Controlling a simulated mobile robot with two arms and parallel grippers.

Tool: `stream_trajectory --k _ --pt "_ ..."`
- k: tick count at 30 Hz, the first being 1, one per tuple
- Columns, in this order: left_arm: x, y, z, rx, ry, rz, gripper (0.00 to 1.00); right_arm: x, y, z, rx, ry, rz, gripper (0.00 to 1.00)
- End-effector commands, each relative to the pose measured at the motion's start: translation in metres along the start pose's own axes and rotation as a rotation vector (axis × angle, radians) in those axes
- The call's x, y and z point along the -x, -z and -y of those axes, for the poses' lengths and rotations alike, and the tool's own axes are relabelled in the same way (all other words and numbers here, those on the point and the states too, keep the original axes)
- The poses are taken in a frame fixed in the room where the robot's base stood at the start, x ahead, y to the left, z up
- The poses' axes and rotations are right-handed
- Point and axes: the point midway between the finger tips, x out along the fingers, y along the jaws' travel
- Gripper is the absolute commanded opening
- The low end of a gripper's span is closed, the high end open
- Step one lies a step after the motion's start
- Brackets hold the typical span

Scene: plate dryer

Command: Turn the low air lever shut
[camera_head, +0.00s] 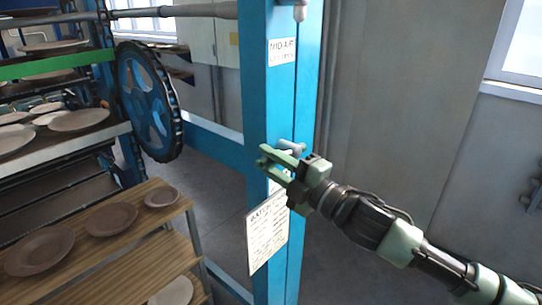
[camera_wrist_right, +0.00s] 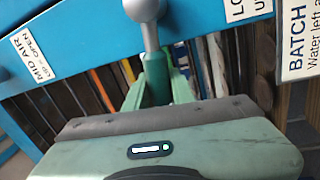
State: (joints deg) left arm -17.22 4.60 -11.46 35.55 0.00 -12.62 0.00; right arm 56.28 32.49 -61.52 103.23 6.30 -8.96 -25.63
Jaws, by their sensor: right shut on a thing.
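The low air lever (camera_head: 292,147) is a grey lever on the blue post, below the mid air label. In the right wrist view the lever shows a grey ball end and stem (camera_wrist_right: 149,28) with a green grip (camera_wrist_right: 157,75) below. My right gripper (camera_head: 265,158) has its green fingers at the post. In the wrist view the right gripper (camera_wrist_right: 157,88) is shut around the green grip. The grip's lower end is hidden behind the gripper body. A white label starting "LO" (camera_wrist_right: 245,8) is partly cut off beside the lever. My left gripper is not in view.
The blue post (camera_head: 270,100) carries the mid air label (camera_head: 282,51) and a hanging batch sheet (camera_head: 267,232). Another lever (camera_head: 298,10) is higher up. Left are a blue wheel (camera_head: 148,100) and wooden shelves (camera_head: 125,222) with brown plates. The floor to the right is clear.

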Motion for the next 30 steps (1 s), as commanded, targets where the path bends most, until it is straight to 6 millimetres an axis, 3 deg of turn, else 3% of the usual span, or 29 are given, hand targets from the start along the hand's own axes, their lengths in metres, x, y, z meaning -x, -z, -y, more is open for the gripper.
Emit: stream_trajectory --k 9,26,27,29,30 --pt "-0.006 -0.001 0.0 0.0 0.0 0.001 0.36 0.002 -0.001 0.012 0.129 0.001 -0.019 0.0" --pt "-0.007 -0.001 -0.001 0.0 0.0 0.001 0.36 0.002 -0.002 0.015 0.16 0.002 -0.024 0.0" --pt "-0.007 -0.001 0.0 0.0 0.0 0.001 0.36 0.002 -0.002 0.015 0.16 0.002 -0.024 0.3" --pt "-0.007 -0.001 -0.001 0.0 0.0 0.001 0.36 0.002 -0.002 0.015 0.16 0.002 -0.024 0.45" --pt "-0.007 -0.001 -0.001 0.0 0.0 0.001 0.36 0.002 -0.002 0.015 0.159 0.002 -0.024 0.45"
